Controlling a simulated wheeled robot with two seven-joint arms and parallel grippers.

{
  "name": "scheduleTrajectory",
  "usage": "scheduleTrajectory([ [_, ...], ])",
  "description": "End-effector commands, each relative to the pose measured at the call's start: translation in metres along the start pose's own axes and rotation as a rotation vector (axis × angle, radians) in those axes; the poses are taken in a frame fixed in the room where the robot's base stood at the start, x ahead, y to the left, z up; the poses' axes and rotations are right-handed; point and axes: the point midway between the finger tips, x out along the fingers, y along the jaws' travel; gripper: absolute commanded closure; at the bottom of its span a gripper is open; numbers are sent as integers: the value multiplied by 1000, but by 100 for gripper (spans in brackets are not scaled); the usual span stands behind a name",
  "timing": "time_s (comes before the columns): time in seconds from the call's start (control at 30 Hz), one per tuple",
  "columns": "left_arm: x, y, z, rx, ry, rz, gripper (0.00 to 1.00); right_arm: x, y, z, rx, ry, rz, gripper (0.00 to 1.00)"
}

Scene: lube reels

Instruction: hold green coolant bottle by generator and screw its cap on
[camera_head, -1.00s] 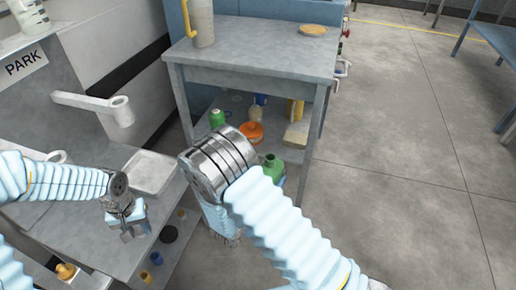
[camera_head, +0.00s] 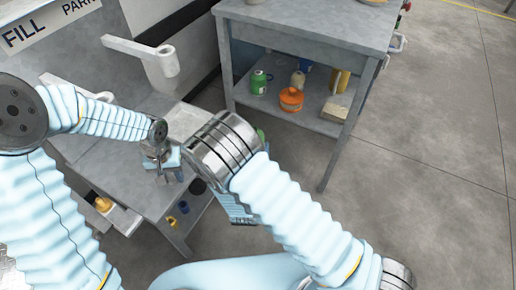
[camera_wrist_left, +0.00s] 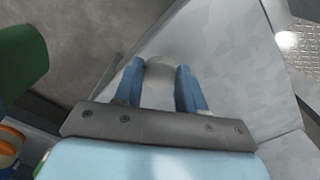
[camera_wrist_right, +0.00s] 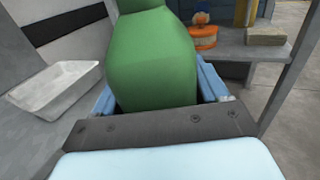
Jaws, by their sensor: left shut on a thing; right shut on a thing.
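The green bottle (camera_wrist_right: 155,60) fills the middle of the right wrist view, between the fingers of my right gripper (camera_wrist_right: 160,92), which is shut on it. In the head view only a sliver of the bottle (camera_head: 261,135) shows past my right wrist. My left gripper (camera_wrist_left: 161,85) is shut on a small pale grey round thing (camera_wrist_left: 160,72), likely the cap, seen blurred. In the head view my left gripper (camera_head: 168,168) is above the grey bench, left of my right wrist. A green surface (camera_wrist_left: 20,60) at the left of the left wrist view looks like the bottle. Its mouth is hidden.
Floor at right is clear.

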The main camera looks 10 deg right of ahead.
Motion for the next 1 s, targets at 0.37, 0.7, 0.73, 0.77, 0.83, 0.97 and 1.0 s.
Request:
scheduleTrajectory([
  [0.37, -16, 19, -21, 17, 9, -14, 88, 0, 0, 1, 1, -1, -2, 82],
  [0.7, -90, 112, -72, 80, 19, -35, 88, 0, 0, 1, 1, -2, -3, 82],
  [0.73, -98, 121, -74, 87, 20, -34, 88, 0, 0, 1, 1, -2, -3, 82],
  [0.77, -105, 131, -76, 94, 20, -33, 88, 0, 0, 1, 1, -2, -3, 82],
  [0.83, -122, 153, -78, 111, 18, -29, 88, 0, 0, 1, 1, -2, -3, 82],
  [0.97, -151, 191, -77, 143, 12, -20, 88, 0, 0, 1, 1, -2, -3, 82],
  [1.0, -159, 201, -75, 152, 10, -16, 88, 0, 0, 1, 1, -2, -3, 82],
])
